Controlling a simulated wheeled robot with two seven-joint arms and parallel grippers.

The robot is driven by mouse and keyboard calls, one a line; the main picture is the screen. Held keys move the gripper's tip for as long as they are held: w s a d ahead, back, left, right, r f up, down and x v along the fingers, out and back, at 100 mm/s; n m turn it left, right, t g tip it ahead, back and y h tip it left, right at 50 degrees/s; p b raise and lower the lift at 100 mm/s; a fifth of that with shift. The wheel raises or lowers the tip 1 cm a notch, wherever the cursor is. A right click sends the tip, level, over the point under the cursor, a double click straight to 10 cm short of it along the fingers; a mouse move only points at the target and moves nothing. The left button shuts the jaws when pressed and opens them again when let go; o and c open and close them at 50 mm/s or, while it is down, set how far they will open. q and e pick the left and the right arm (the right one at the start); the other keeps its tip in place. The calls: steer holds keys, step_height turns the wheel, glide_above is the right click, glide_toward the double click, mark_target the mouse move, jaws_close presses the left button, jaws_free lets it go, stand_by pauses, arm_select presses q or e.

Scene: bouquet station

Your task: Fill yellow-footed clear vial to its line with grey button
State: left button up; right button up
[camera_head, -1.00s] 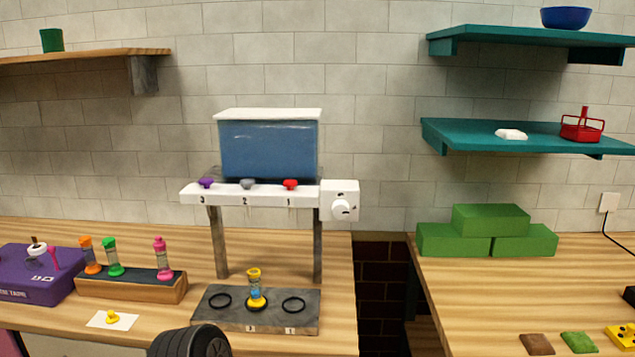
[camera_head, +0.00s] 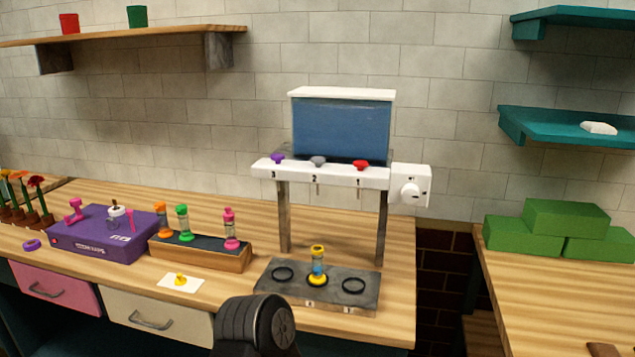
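The yellow-footed clear vial (camera_head: 318,266) stands upright in the middle ring of the dark base plate (camera_head: 335,299). It has a yellow top and foot, with blue showing in its clear body; the fill line is too small to make out. The grey button (camera_head: 318,161) sits above the number 2 on the white dispenser bar (camera_head: 330,174), above the vial. A purple button (camera_head: 278,158) is at 3 and a red button (camera_head: 360,165) at 1. A blue tank (camera_head: 342,129) stands behind them. Neither gripper shows; only a black rounded part of mine is at the bottom.
A wooden rack (camera_head: 200,252) holds orange, green and pink vials left of the dispenser. A purple box (camera_head: 100,234) and a white card (camera_head: 181,283) with a yellow piece lie nearby. A gap separates the right counter with green blocks (camera_head: 565,217).

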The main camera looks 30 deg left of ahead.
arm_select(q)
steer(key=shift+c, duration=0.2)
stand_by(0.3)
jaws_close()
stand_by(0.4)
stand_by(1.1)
